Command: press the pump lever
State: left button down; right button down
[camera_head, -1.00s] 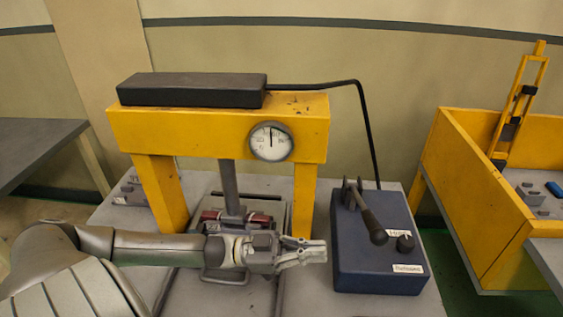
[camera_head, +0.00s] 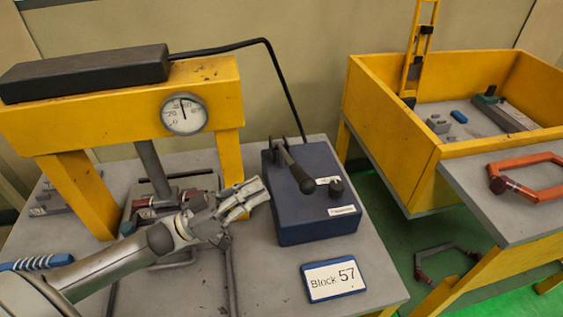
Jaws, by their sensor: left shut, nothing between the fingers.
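The pump lever (camera_head: 293,167) is a dark handle with a black knob on top of the blue pump box (camera_head: 310,215). It slants down towards the front right. My left gripper (camera_head: 262,190) is shut and empty, just left of the pump box and at about the height of its top. A gap appears between the fingertips and the lever. Whether the fingers touch the box's side cannot be told. My right gripper does not show.
The yellow press (camera_head: 115,115) with a round gauge (camera_head: 184,114) stands left of the pump. A black hose (camera_head: 285,90) runs to the pump. A "Block 57" sign (camera_head: 334,279) lies in front. A yellow bin (camera_head: 400,150) and an orange frame (camera_head: 525,177) are at right.

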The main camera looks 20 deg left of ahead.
pick_arm(q)
jog(key=a+r+n+t, duration=0.1)
jog(key=n, duration=0.1)
jog(key=a+r+n+t+y, duration=0.1)
jog(key=a+n+t, duration=0.1)
jog(key=shift+w+r, duration=0.1)
jog(key=shift+r, duration=0.2)
jog(key=p+x, duration=0.4)
jog(key=x, duration=0.7)
jog(key=shift+s+d+f, duration=0.15)
jog(key=shift+s+f, duration=0.1)
jog(key=shift+f, duration=0.45)
jog(key=shift+s+d+f, duration=0.2)
jog(key=shift+f, duration=0.55)
jog(key=shift+s+d+f, duration=0.15)
jog(key=shift+s+f, duration=0.1)
jog(key=shift+f, duration=0.45)
jog(key=shift+f, duration=0.1)
